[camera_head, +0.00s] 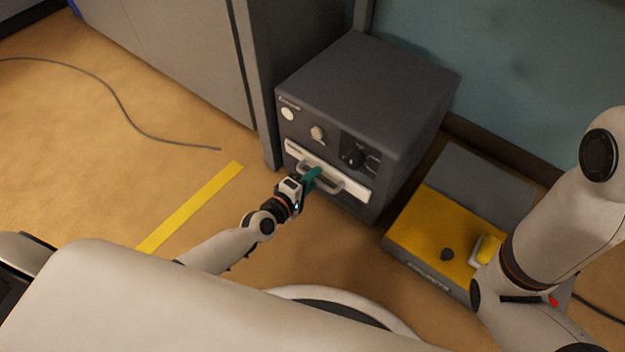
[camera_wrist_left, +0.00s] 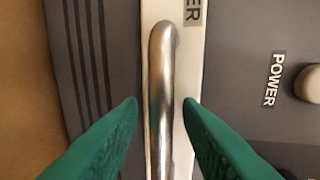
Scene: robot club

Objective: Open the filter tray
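The filter tray (camera_head: 354,188) is a pale front panel with a metal bar handle, set low in the face of a dark grey cabinet unit (camera_head: 375,90). It looks flush with the unit. My left gripper (camera_head: 312,180) is at the handle's left part. In the left wrist view, the green fingers (camera_wrist_left: 160,105) stand apart on either side of the metal handle (camera_wrist_left: 160,80), with gaps between them and the bar. The tray front (camera_wrist_left: 188,60) shows behind the handle. My right arm is at the right of the head view; its gripper is not visible.
The unit has a round knob (camera_head: 318,132) and a dark dial (camera_head: 354,158) above the tray. A yellow-topped box (camera_head: 425,228) with a yellow and white item (camera_head: 486,250) stands to the right. A yellow floor strip (camera_head: 190,207) and a cable (camera_head: 120,103) lie left on open floor.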

